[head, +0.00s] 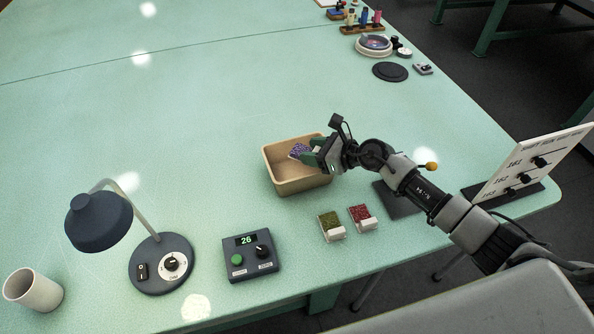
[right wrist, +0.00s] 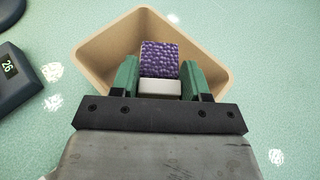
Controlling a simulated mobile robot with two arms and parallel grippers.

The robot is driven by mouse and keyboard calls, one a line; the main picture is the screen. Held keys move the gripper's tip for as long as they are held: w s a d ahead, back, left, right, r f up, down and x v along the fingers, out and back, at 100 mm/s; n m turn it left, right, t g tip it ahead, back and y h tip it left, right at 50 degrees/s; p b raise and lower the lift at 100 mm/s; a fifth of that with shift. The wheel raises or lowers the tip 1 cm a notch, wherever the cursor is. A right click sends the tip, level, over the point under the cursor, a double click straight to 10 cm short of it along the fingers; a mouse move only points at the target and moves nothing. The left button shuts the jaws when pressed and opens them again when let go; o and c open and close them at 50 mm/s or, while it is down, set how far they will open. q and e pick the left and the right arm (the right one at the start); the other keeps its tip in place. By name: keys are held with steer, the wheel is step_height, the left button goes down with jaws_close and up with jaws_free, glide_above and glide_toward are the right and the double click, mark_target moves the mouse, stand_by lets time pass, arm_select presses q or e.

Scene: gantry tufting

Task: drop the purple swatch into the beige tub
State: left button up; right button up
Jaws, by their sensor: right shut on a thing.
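The purple swatch (head: 299,151) is held in my right gripper (head: 313,155), over the beige tub (head: 297,187). In the right wrist view the swatch (right wrist: 159,58) shows a bumpy purple face and a white block at its base, with the green fingers (right wrist: 160,82) shut on either side of it. The tub (right wrist: 105,48) surrounds the swatch in that view, and its floor looks empty around it. I cannot tell exactly how high the swatch is above the tub floor. My left gripper is not in view.
An olive swatch (head: 330,223) and a red swatch (head: 361,215) stand in front of the tub. A control box (head: 249,258), a lamp (head: 100,220) and a white mug (head: 33,290) are at left. A sign board (head: 530,165) stands right. The table's middle is clear.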

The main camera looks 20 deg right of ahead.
steer(key=shift+r, duration=0.1)
steer(key=o, duration=1)
steer(key=shift+c, duration=0.2)
steer(key=shift+s, duration=0.1)
steer(key=b+v, duration=0.2)
steer(key=v, duration=0.8)
steer(key=shift+s+d+r, duration=0.15)
steer(key=shift+s+d, duration=0.05)
steer(key=shift+d, duration=0.05)
